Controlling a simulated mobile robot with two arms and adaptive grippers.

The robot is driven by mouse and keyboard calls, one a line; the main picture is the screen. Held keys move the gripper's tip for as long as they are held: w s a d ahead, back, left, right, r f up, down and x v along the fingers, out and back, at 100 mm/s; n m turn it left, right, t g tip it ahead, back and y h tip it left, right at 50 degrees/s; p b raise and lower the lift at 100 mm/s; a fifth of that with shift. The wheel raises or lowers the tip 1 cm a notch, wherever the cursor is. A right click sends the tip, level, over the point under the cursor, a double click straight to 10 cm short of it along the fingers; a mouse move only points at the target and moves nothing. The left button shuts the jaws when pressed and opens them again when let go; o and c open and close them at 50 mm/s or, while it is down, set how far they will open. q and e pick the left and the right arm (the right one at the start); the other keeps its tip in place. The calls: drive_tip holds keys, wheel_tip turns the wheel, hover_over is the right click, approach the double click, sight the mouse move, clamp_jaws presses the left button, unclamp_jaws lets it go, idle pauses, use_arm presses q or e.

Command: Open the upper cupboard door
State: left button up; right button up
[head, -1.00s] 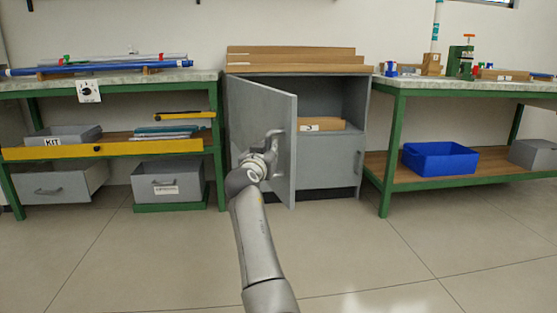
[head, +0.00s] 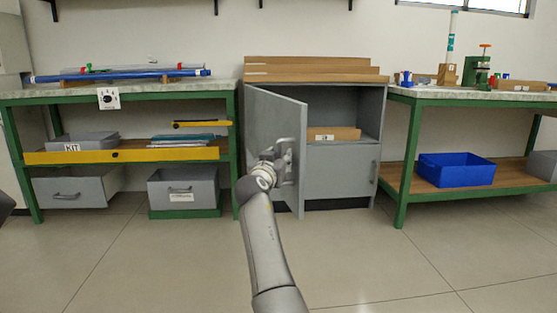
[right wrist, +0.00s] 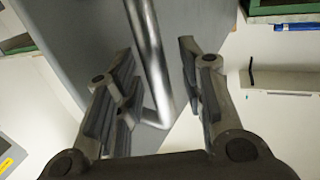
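The grey cupboard (head: 340,208) stands between two workbenches. Its upper door (head: 277,130) is hinged at the left and stands ajar, swung out towards me. The open upper compartment shows to its right. My right gripper (head: 284,162) is at the handle on the door's free edge. In the right wrist view, the bar handle (right wrist: 152,60) runs between the two spread fingers of my right gripper (right wrist: 157,48), with gaps visible beside it. My left gripper is not in view.
A wooden block with a label (head: 334,134) lies inside the compartment. The lower door (head: 340,170) is shut. Green-framed workbenches stand left (head: 237,150) and right (head: 405,165). A blue bin (head: 456,171) is on the right bench's shelf. The floor in front is clear.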

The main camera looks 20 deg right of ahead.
drive_tip(key=shift+r, duration=0.15)
wheel_tip(320, 180, up, 10)
drive_tip(key=shift+f, duration=0.1)
idle(0.4)
drive_tip(key=shift+a, duration=0.1)
